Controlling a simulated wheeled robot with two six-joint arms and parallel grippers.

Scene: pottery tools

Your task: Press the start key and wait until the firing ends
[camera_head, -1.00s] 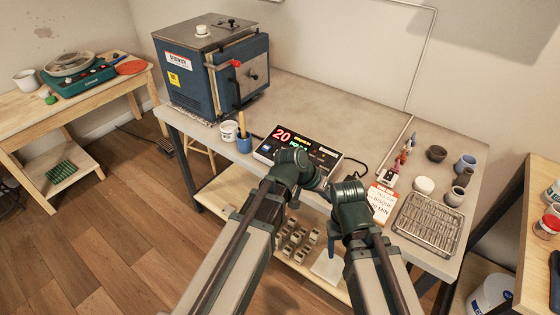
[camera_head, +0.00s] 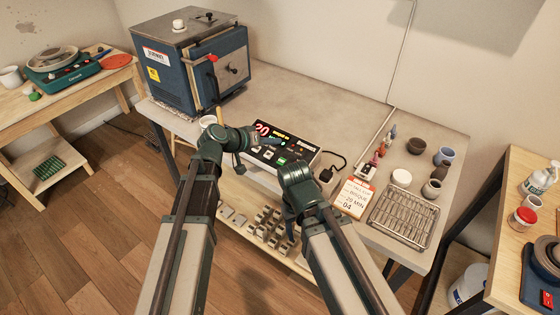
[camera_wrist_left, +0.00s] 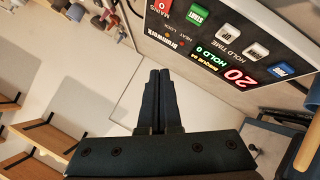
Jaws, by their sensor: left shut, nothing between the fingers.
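The kiln controller (camera_head: 287,147) lies on the grey table, a dark panel with a red "20" and smaller lit text. The wrist view shows the panel (camera_wrist_left: 240,45) with a green START key (camera_wrist_left: 198,15), a red MAINS switch (camera_wrist_left: 163,8), two white keys and a blue key (camera_wrist_left: 282,70). My left gripper (camera_head: 280,141) is shut and empty, reaching across the controller; its fingertips (camera_wrist_left: 160,72) appear apart from the START key in the wrist view. The blue kiln (camera_head: 190,68) stands behind, door closed. My right arm is bent in front of the controller; its fingers are not clearly seen.
A card (camera_head: 353,197) reading "BISQUE", "29 MIN" and "04" is right of the controller, beside a wire rack (camera_head: 402,213). Small pots and bottles stand farther right. The table's back middle is clear.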

